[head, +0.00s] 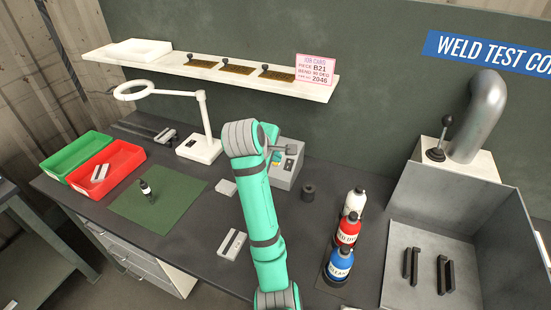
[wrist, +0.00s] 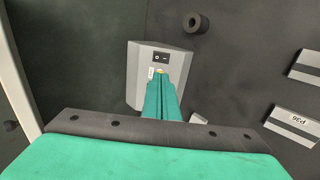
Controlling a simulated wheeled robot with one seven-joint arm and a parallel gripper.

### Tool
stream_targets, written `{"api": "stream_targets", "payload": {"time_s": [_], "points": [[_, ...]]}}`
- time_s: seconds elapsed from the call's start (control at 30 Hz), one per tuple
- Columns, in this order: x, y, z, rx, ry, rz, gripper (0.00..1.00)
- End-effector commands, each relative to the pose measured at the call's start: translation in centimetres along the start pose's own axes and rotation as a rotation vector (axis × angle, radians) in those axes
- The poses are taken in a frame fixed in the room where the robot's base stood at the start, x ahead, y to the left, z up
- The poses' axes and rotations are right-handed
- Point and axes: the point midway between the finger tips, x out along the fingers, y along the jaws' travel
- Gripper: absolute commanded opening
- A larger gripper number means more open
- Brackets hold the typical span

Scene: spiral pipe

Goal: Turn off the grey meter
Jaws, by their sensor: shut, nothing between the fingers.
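The grey meter (head: 288,172) stands on the dark bench near the back wall, partly hidden behind my arm in the head view. In the wrist view its grey face (wrist: 140,80) lies straight ahead, with a black rocker switch (wrist: 161,57) marked with a circle and a dash. My gripper (wrist: 161,76) is shut and empty. Its teal fingers reach over the meter's face, with the tips just below the switch in the picture. I cannot tell whether they touch the meter. The fingers hide the lower middle of the face.
A dark ring (head: 308,192) stands right of the meter. Three bottles (head: 346,231) stand farther right, beside a metal booth (head: 400,270). A white lamp (head: 203,148) stands to the left. Metal blocks (head: 232,244) lie on the bench. A shelf (head: 215,70) overhangs the back.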

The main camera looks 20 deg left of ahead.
Motion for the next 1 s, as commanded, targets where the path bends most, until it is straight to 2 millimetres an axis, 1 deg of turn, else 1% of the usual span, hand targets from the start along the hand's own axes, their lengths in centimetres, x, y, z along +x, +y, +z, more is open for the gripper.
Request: {"api": "stream_targets", "payload": {"time_s": [0.13, 0.3, 0.4, 0.5, 0.77, 0.87, 1.0], "points": [[-0.1, 0.0, 0.0, 0.0, 0.0, 0.0, 0.0], [-0.3, -0.2, -0.8, -0.008, 0.008, 0.0, 0.0], [-0.4, 0.2, -1.0, -0.01, 0.008, -0.001, 0.0], [-0.5, 0.9, -0.8, -0.009, 0.006, -0.005, 0.0], [-0.3, 0.9, -0.3, -0.004, 0.001, -0.007, 0.0], [0.2, 0.9, -0.3, -0.004, 0.0, -0.008, 0.0], [1.8, 0.9, -0.2, -0.003, -0.001, -0.01, 0.0]]}}
